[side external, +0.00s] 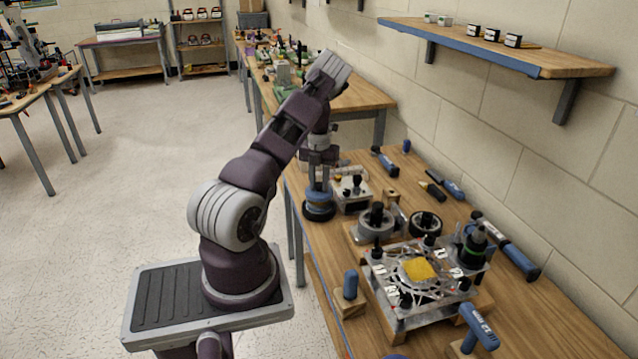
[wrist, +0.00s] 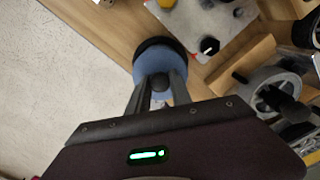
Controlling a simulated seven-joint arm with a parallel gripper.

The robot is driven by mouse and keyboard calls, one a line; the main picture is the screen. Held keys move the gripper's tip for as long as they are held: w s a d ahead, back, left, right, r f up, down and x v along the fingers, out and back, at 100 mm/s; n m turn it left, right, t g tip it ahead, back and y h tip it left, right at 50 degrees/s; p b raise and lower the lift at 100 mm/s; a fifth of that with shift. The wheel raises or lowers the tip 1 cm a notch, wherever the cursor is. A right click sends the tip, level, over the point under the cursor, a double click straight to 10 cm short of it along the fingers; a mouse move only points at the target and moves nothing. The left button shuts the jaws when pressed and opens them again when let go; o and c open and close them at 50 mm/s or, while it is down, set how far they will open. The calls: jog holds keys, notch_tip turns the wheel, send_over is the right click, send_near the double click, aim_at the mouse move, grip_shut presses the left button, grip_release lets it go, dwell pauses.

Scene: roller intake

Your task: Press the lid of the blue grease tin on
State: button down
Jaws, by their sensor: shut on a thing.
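The blue grease tin (side external: 319,201) stands near the left edge of the wooden bench in the side view, with a wide black ring around its lower part. In the wrist view its round blue top (wrist: 160,58) shows beyond my fingers, with the black ring (wrist: 150,44) behind it. My gripper (side external: 318,186) points down over the tin. I cannot tell whether the lid sits flush, as my fingers hide the near side.
A metal plate box (side external: 352,190) stands close to the right of the tin. Grey rollers (side external: 376,222), a metal frame with a yellow pad (side external: 420,268) and blue-handled tools (side external: 385,162) fill the bench. The bench edge and open floor lie to the left.

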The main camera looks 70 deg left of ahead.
jog(key=shift+f, duration=0.2)
jog(key=shift+f, duration=0.5)
jog(key=shift+f, duration=0.65)
dwell(1.1)
jog(key=c, duration=1.1)
grip_release()
jog(key=shift+r, duration=0.1)
